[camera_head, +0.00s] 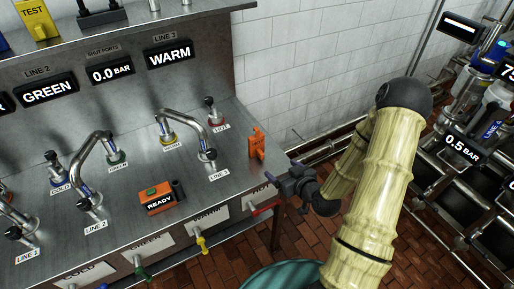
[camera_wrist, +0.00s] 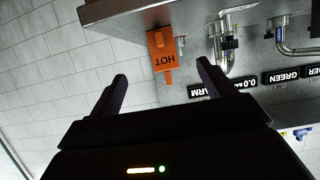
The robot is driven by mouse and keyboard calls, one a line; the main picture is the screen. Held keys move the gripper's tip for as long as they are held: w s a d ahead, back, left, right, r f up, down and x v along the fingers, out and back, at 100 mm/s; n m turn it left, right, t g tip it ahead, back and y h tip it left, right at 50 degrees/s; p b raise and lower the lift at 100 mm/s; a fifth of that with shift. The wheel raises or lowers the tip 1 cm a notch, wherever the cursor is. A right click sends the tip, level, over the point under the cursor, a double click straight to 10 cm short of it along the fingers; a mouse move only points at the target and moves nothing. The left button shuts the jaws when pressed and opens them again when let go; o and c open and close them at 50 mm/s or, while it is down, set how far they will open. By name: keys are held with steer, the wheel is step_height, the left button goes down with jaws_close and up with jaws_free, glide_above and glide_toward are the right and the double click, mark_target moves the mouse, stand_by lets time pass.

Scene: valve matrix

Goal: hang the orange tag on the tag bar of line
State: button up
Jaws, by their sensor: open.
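The orange tag (camera_head: 257,143) stands near the right end of the steel bench, right of the LINE 3 pipe. In the wrist view the orange tag (camera_wrist: 160,46) reads HOT upside down and lies ahead, between the lines of the two fingers. My gripper (camera_head: 287,181) is off the bench's right end, in front of and to the right of the tag. The wrist view shows my gripper (camera_wrist: 162,73) open, with nothing between the fingers and a gap before the tag. I cannot tell which part is a tag bar.
A rack with a 0.5 BAR display (camera_head: 463,145) stands at right.

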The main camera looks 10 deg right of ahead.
mark_target(263, 156)
steer(key=b, duration=0.2)
steer(key=shift+w+f+b, duration=0.3)
steer(key=shift+w+f, duration=0.05)
steer(key=shift+w, duration=0.05)
steer(key=b, duration=0.2)
steer(key=shift+w+a+f+b, duration=0.1)
steer(key=shift+w+b, duration=0.15)
steer(key=shift+b, duration=0.05)
steer(key=b, duration=0.5)
steer(key=shift+w+a+f, duration=0.2)
steer(key=shift+w+a, duration=0.05)
steer(key=shift+w, duration=0.05)
steer(key=p+x, duration=0.1)
steer(key=x, duration=0.8)
steer(key=shift+w+a, duration=0.1)
steer(key=shift+w, duration=0.15)
steer(key=shift+w+f, duration=0.1)
steer(key=p+x, duration=0.1)
steer(key=x, duration=0.4)
steer(key=shift+f, duration=0.1)
